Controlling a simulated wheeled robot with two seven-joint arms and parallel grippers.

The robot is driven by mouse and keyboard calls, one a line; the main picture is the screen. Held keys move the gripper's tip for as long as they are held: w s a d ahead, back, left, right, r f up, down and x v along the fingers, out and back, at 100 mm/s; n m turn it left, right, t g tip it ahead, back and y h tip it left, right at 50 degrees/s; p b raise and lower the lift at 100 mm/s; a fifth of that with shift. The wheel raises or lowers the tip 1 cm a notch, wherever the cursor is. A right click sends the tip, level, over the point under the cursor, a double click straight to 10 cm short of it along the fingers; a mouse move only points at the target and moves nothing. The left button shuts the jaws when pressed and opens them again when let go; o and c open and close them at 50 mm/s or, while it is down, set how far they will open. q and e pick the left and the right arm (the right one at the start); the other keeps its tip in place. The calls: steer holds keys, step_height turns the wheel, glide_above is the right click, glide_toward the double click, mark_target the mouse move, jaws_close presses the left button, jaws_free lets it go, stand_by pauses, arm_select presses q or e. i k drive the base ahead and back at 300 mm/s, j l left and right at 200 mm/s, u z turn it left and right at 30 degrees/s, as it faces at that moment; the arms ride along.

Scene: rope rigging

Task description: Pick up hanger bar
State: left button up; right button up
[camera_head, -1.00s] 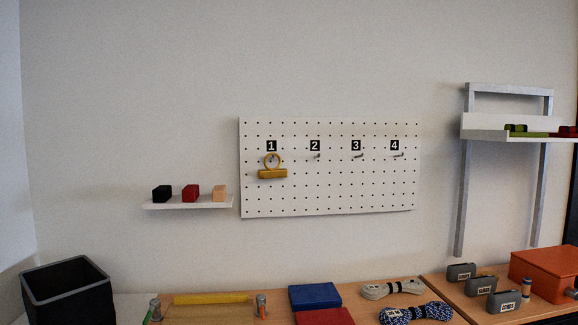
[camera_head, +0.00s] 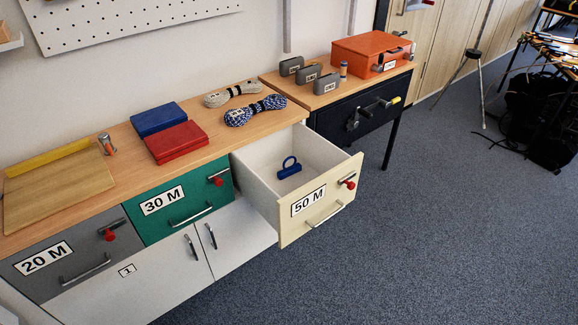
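A blue bar with a ring on top, which looks like a hanger bar (camera_head: 289,172), lies on the floor of the open cream drawer (camera_head: 293,227) labelled 50 M. The ring stands up from the bar, and nothing covers it from this view. The drawer is pulled well out from the cabinet. Neither of my grippers is in view.
The wooden counter (camera_head: 70,229) holds a blue box (camera_head: 158,118), a red box (camera_head: 176,141) and two rope coils. The green 30 M drawer (camera_head: 158,217) and the grey 20 M drawer (camera_head: 70,265) are shut. Clear carpet (camera_head: 430,230) lies to the right.

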mark_target(295, 167)
steer(key=i+l+u, duration=0.1)
steer(key=i+l, duration=0.2)
steer(key=i+l+u, duration=0.25)
steer(key=i+l, duration=0.25)
steer(key=l, duration=0.25)
steer(key=i+l+u, duration=0.1)
steer(key=l, duration=0.3)
steer(key=i+l+u, duration=0.1)
steer(key=i+l, duration=0.25)
